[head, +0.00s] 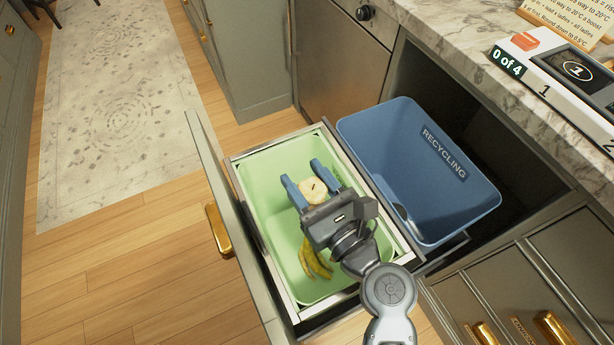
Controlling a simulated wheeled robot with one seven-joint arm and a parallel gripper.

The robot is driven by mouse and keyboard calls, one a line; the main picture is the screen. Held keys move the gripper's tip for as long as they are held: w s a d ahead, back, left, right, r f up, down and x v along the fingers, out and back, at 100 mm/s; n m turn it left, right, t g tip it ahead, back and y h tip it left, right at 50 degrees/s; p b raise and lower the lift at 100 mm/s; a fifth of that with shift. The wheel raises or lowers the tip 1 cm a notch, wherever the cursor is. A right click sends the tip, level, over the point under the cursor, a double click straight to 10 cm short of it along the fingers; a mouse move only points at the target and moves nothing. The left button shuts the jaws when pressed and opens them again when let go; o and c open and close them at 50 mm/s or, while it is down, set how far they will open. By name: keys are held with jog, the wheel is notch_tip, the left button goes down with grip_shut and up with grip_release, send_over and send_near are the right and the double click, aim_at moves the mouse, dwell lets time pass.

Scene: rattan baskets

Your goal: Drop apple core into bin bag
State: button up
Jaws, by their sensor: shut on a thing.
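My gripper (305,179) is over the green bin (262,170) in the pulled-out drawer. Its two blue fingers are shut on a pale yellowish apple core (312,191) with a dark mark at its middle. The core sits between the fingers, within the bin's outline; its exact height above the bottom is hard to tell. The green bin looks lined smoothly, and I cannot tell a separate bag from it. A yellow banana peel (316,262) lies in the bin, partly hidden by my gripper.
A blue recycling bin (390,133) stands right of the green bin, with a dark grey item low inside. The drawer front with a brass handle (218,229) is at left. A marble counter (470,65) overhangs at upper right. Wooden floor (140,250) at left is clear.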

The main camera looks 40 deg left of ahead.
jog(key=shift+f+b, duration=0.4)
jog(key=shift+f, duration=0.3)
jog(key=o, duration=1.1)
jog(key=v, duration=0.7)
jog(key=shift+d, duration=0.4)
jog(key=shift+s+d, duration=0.1)
jog(key=shift+s, duration=0.05)
